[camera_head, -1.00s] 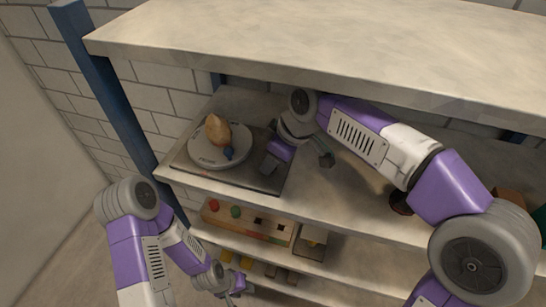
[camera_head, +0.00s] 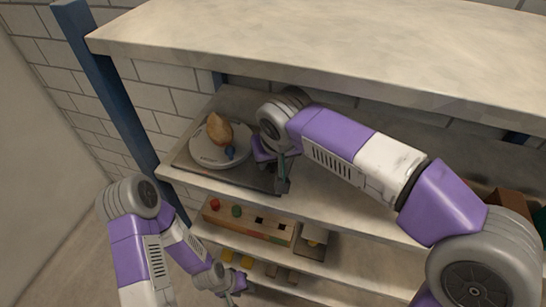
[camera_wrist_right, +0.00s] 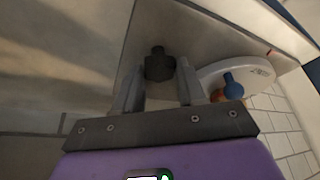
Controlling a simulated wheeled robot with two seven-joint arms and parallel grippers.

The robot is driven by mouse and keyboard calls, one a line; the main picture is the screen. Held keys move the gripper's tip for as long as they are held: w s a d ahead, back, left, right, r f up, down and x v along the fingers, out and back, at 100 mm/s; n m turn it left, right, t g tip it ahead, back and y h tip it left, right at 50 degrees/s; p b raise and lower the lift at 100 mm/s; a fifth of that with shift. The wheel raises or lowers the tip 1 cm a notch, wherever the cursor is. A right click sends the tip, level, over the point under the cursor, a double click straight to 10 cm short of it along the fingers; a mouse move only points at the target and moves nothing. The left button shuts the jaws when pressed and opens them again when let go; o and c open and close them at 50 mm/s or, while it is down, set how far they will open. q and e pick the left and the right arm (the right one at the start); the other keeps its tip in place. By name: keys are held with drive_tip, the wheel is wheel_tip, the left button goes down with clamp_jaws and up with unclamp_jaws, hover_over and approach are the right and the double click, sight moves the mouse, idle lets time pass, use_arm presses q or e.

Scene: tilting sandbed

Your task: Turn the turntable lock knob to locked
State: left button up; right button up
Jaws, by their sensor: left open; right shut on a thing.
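The turntable is a white disc (camera_head: 207,160) on a dark grey base plate (camera_head: 190,168) at the left end of the middle shelf. In the right wrist view the disc (camera_wrist_right: 232,70) is at the right. The dark lock knob (camera_wrist_right: 159,66) stands between the fingers of my right gripper (camera_wrist_right: 159,88), which is shut on it. In the head view my right gripper (camera_head: 283,174) is at the plate's right end, and the knob cannot be made out there. My left gripper (camera_head: 236,284) is open and empty, low in front of the lower shelves.
A tan lump (camera_head: 219,130) and a small blue piece (camera_head: 230,152) are on the disc. A thick upper shelf (camera_head: 300,45) overhangs my right arm. A wooden block with coloured pegs (camera_head: 248,220) lies on the shelf below. A blue post (camera_head: 105,90) stands at the left.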

drive_tip(key=shift+m+h, duration=0.3)
drive_tip(key=shift+m, duration=0.3)
drive_tip(key=o, duration=1)
drive_tip(key=shift+o, duration=0.2)
drive_tip(key=shift+r, duration=0.1)
drive_tip(key=shift+s+r, duration=0.15)
drive_tip(key=shift+r, duration=0.15)
drive_tip(key=shift+s+d+r, duration=0.1)
drive_tip(key=shift+s+r, duration=0.7)
drive_tip(key=shift+r, duration=0.25)
drive_tip(key=s+d+b, duration=0.1)
drive_tip(key=s+d, duration=0.1)
drive_tip(key=s, duration=0.9)
drive_tip(key=shift+b, duration=0.35)
drive_tip(key=shift+f, duration=0.1)
